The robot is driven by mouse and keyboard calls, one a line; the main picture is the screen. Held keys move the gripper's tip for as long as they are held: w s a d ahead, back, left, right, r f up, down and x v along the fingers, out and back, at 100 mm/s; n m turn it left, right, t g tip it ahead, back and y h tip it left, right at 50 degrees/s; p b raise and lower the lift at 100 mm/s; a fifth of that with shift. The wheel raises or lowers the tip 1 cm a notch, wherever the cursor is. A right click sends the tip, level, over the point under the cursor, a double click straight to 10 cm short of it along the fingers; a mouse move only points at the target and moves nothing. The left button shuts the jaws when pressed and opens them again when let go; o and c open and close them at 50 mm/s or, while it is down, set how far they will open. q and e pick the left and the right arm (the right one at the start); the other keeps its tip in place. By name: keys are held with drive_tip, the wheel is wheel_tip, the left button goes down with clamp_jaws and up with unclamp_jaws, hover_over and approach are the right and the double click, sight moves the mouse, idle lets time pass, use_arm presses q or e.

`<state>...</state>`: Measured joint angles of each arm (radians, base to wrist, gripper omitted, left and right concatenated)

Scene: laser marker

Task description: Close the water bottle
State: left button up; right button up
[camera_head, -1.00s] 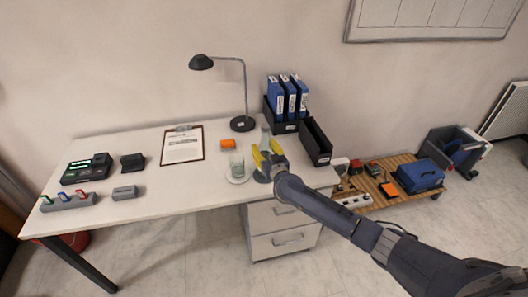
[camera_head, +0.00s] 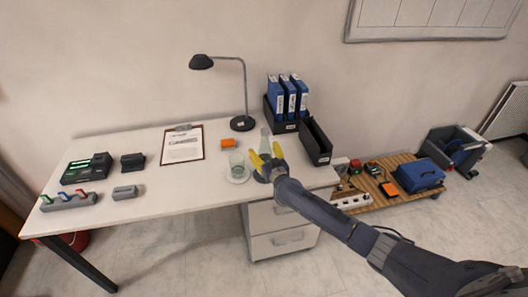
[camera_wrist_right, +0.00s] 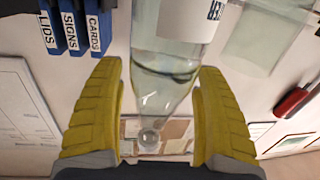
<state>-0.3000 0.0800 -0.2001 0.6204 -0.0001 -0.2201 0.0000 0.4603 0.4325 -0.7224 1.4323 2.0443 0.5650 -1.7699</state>
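The clear water bottle (camera_head: 265,138) stands near the right end of the white desk, partly hidden behind my right gripper. In the right wrist view the bottle (camera_wrist_right: 165,72) lies between the fingers, its narrow neck towards the camera. A small round glassy shape (camera_wrist_right: 149,137) shows at the neck's end; I cannot tell if it is a cap or the open mouth. My right gripper (camera_head: 267,158) has its yellow fingers apart, one on each side of the neck, with gaps visible in the right wrist view (camera_wrist_right: 158,115). My left gripper is out of view.
A glass (camera_head: 236,163) on a white saucer (camera_head: 238,180) stands close left of the gripper. The desk's front middle is clear.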

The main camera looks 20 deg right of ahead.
drive_tip(key=shift+r, duration=0.2)
drive_tip(key=s, duration=1.2)
drive_tip(key=shift+d, duration=0.45)
drive_tip(key=shift+r, duration=0.1)
